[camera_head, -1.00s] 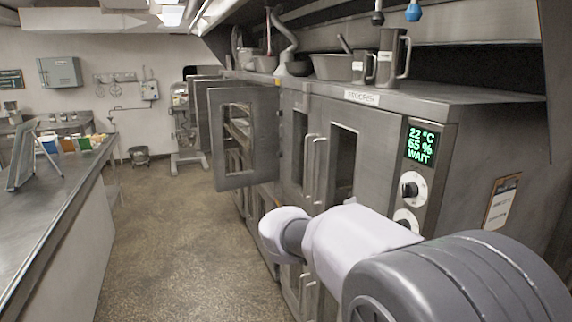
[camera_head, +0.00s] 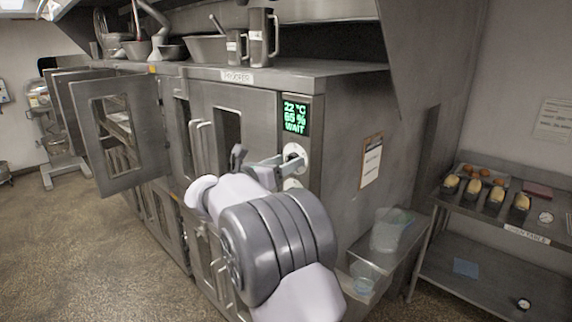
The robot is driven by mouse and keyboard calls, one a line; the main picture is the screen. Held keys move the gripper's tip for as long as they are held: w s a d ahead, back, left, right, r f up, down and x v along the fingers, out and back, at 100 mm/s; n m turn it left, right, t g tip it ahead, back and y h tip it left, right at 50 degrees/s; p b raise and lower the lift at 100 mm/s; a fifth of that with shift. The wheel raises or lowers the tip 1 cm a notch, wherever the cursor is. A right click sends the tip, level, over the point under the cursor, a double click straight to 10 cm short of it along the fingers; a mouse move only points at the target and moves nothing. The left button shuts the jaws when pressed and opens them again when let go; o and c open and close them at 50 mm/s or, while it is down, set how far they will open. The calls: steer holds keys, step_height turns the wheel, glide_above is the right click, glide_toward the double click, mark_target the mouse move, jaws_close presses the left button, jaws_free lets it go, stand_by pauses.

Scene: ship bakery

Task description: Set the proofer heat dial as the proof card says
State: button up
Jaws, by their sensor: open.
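The proofer (camera_head: 240,95) is a grey steel cabinet with a name label on its top edge. Its green display (camera_head: 295,118) reads 22 °C, 65 % and WAIT. Below it is a white upper dial (camera_head: 294,150), partly covered by my gripper (camera_head: 293,165). A lower dial (camera_head: 291,184) shows just beneath, also partly hidden. My gripper is open, with its fingers at the upper dial; I cannot tell whether they touch it. The proof card (camera_head: 371,162) hangs on a clipboard on the proofer's right side; its text is too small to read.
A proofer door (camera_head: 120,135) stands open at the left. Pans and jugs (camera_head: 205,48) stand on top. At the right, a steel table (camera_head: 480,210) holds loaf tins. A low shelf (camera_head: 385,250) with clear containers is beside the proofer. The floor at the left is clear.

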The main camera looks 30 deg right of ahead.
steer(key=shift+w+d, duration=0.15)
steer(key=shift+d, duration=0.1)
jaws_close()
